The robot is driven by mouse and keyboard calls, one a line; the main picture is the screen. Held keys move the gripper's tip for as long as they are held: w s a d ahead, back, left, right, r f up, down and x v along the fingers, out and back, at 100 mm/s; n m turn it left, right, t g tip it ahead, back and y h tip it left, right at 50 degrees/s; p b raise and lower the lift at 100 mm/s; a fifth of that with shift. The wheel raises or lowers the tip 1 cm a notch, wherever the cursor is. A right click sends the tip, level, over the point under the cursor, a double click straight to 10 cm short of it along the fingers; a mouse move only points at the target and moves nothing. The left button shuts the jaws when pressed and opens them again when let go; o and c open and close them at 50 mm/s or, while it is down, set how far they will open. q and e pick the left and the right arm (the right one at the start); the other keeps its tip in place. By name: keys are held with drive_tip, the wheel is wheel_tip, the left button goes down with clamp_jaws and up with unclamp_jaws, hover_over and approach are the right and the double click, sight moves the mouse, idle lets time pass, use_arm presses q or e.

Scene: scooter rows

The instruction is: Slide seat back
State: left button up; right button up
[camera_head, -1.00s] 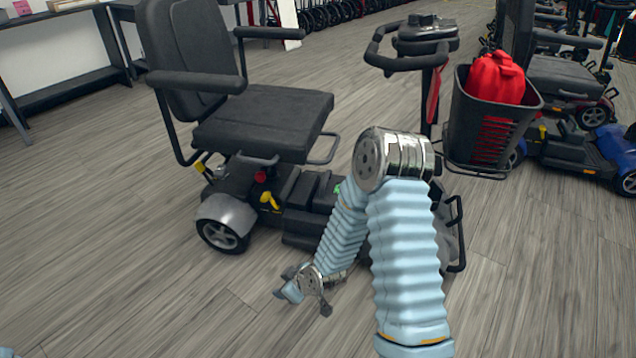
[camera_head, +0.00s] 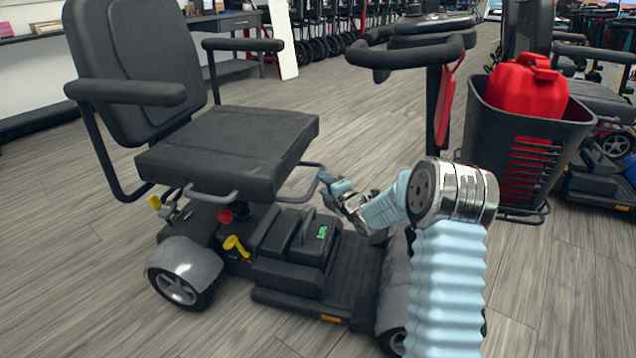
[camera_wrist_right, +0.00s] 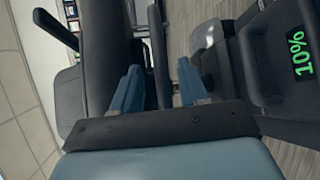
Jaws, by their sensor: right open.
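The mobility scooter's dark seat (camera_head: 230,145) has a tall backrest (camera_head: 135,60) and two armrests. A thin dark loop bar (camera_head: 308,190) sticks out at the seat's front right edge. My right gripper (camera_head: 330,186) is beside this bar, its fingers pointing toward the seat. In the right wrist view, the blue fingers of my right gripper (camera_wrist_right: 158,75) are spread apart. A dark bar (camera_wrist_right: 158,50) shows between them; I cannot tell whether they touch it. The seat's dark edge (camera_wrist_right: 103,50) lies to the left there. My left gripper is not in view.
Below the seat are a yellow lever (camera_head: 236,245), a red knob (camera_head: 225,216) and a green display (camera_head: 322,232). The handlebar (camera_head: 410,52) and a basket (camera_head: 520,150) holding a red can (camera_head: 527,88) stand right. Floor is clear at lower left.

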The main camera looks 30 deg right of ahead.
drive_tip(key=shift+w+f, duration=0.2)
drive_tip(key=shift+w, duration=0.85)
drive_tip(key=shift+w+f, duration=0.15)
drive_tip(key=shift+w, duration=0.9)
drive_tip(key=shift+a, duration=0.1)
clamp_jaws()
